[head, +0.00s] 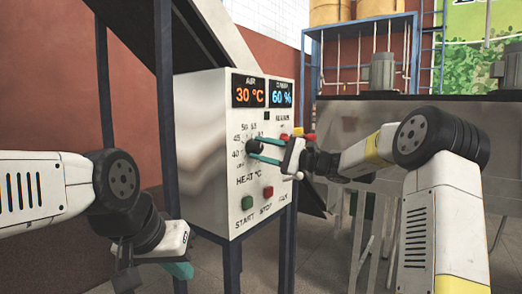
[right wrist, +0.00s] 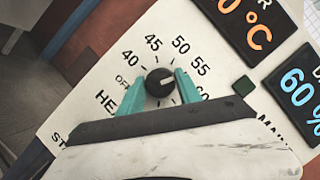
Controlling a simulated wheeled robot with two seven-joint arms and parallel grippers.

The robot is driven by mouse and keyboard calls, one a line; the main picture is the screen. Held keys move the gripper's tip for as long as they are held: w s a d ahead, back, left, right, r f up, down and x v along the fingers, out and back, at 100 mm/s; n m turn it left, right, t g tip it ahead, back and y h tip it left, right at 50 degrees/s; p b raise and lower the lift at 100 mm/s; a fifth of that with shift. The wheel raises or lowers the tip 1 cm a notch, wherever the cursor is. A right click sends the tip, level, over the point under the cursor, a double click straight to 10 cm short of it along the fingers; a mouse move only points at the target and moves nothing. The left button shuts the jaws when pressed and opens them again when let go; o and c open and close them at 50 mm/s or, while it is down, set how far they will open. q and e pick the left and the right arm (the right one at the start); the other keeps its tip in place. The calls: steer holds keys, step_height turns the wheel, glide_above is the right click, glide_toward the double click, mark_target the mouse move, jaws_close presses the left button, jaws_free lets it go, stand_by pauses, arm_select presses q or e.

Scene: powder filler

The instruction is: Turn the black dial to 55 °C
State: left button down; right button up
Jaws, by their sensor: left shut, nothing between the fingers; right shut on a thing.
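The black dial (right wrist: 160,82) sits on the white control panel, with numbers around it from 40 up past 55. Its small white mark points to the upper right in the right wrist view, roughly toward 55; the exact reading is hard to tell. My right gripper (right wrist: 157,89) has its teal fingers on either side of the dial, shut on it. The dial (head: 253,147) is partly covered by these fingers in the head view. My left gripper (head: 180,270) is shut and empty, low at the left, away from the panel.
The control box (head: 205,150) shows an orange 30 °C display (head: 250,94) and a blue 60 % display (head: 282,95). A green button (head: 247,203) and a red button (head: 268,192) sit below the dial. A metal machine (head: 360,118) stands at the right.

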steer(key=o, duration=1.4)
steer(key=shift+c, duration=0.2)
steer(key=shift+d, duration=0.1)
steer(key=v, duration=0.7)
steer(key=shift+d, duration=0.3)
steer(key=shift+s+a+f, duration=0.1)
steer(key=shift+s+f, duration=0.05)
